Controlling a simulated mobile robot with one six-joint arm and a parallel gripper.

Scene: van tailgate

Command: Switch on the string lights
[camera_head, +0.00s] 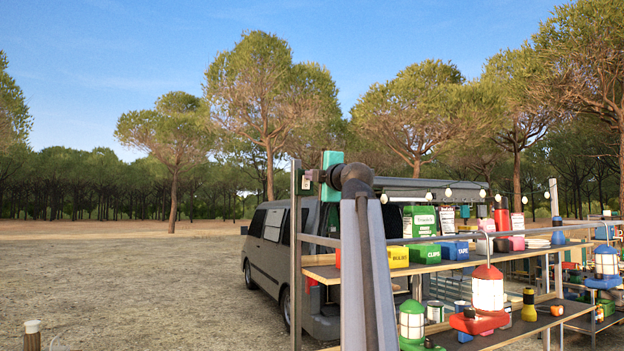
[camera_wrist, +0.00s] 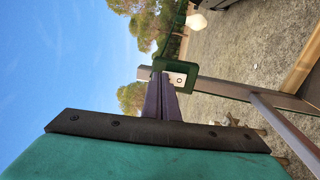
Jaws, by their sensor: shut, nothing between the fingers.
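The string lights (camera_head: 448,193) hang as a row of pale round bulbs along the stall's top right of the post. I cannot tell whether they are lit. A switch box with a pale plate and a dark green surround (camera_wrist: 178,79) shows in the wrist view. It sits near the top of an upright post (camera_head: 296,250). My gripper (camera_wrist: 160,84) is shut and empty, with its fingertips at the left edge of the switch box; I cannot tell whether they touch. In the head view my gripper (camera_head: 315,176) is beside the post top, and the switch is small there.
A grey van (camera_head: 270,248) stands behind the post. Wooden shelves (camera_head: 470,251) at right hold coloured boxes, including a green one (camera_head: 425,253), and lanterns, including a red one (camera_head: 488,290). A rail runs from the post to the right. Open gravel lies to the left.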

